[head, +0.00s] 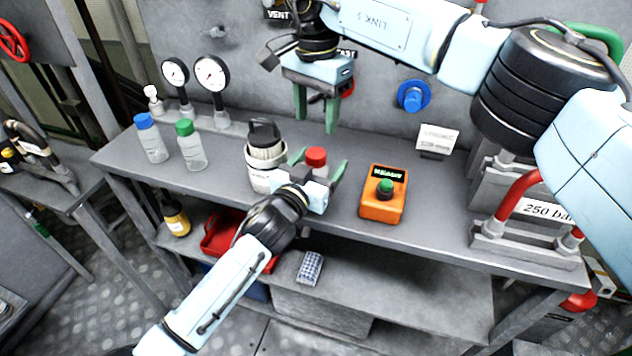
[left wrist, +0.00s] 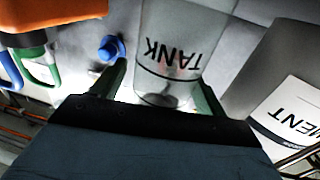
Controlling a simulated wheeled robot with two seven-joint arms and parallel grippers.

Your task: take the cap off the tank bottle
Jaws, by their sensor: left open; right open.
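The tank bottle is a clear bottle with a red cap (head: 316,156), standing on the grey bench. Its body, marked TANK (left wrist: 170,50), fills the middle of the left wrist view; the cap is not seen there. My left gripper (head: 318,170) is open, with its green fingers on either side of the bottle. They also show on both sides of it in the left wrist view (left wrist: 164,88). I cannot tell whether they touch it. My right gripper (head: 316,112) is open and empty, pointing down above and behind the red cap.
A white container with a black lid (head: 264,170) stands just left of the left gripper. An orange button box (head: 382,206) is to the right. Blue-capped (head: 152,143) and green-capped (head: 191,150) bottles stand further left. Two gauges (head: 211,74) and a blue knob (head: 412,97) are behind.

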